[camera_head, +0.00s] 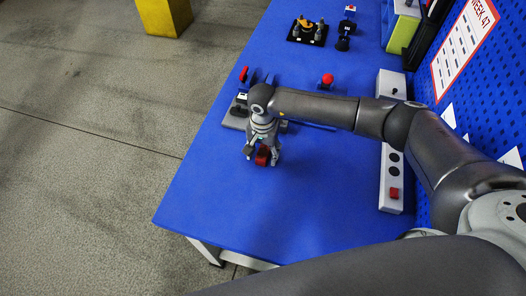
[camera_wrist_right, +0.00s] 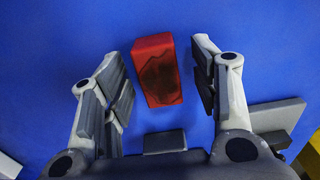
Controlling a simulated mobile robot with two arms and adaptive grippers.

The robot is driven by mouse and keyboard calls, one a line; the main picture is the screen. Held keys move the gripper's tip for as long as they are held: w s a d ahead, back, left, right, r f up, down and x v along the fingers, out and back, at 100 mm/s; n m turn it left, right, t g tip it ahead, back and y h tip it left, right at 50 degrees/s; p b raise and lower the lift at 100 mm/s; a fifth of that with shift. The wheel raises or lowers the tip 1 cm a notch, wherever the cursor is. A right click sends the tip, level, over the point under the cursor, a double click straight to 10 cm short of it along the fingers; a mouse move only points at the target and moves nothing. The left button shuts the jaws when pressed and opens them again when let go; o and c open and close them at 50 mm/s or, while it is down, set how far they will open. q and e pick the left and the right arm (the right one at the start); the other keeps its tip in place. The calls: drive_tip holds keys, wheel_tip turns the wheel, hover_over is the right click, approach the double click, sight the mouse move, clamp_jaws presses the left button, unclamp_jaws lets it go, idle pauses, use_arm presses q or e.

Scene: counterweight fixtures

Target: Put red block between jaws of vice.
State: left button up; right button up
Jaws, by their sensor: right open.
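The red block (camera_head: 263,156) rests on the blue table under my right gripper (camera_head: 262,158). In the wrist view the red block (camera_wrist_right: 157,70), with a dark mark on its top, lies between the two spread fingers of my right gripper (camera_wrist_right: 163,82). Blue table shows on both sides of it, a narrower gap at the right finger. A grey device that looks like the vice (camera_head: 235,120) stands just behind the gripper. My right arm and gripper partly hide it, so its jaws cannot be made out. My left gripper is not in view.
A red-knobbed device (camera_head: 327,81) stands behind my right forearm. A black fixture (camera_head: 307,31) is farther back. A grey control box with a red button (camera_head: 394,193) lines the right side by the pegboard (camera_head: 424,70). The table's front area is clear.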

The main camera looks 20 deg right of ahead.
drive_tip(key=shift+f, duration=0.3)
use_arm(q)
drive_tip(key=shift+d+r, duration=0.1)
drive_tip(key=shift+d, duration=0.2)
use_arm(e)
drive_tip(key=shift+c, duration=0.5)
clamp_jaws()
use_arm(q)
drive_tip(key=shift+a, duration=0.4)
use_arm(e)
drive_tip(key=shift+r, duration=0.15)
drive_tip(key=shift+w+r, duration=0.1)
drive_tip(key=shift+r, duration=0.45)
use_arm(q)
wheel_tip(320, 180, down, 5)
drive_tip(key=b, duration=0.5)
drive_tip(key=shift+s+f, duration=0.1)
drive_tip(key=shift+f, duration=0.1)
use_arm(e)
drive_tip(key=s+a+r, duration=0.5)
drive_tip(key=s+r, duration=0.6)
drive_tip(key=s, duration=0.2)
drive_tip(key=shift+a+r, duration=0.2)
drive_tip(key=shift+r, duration=0.15)
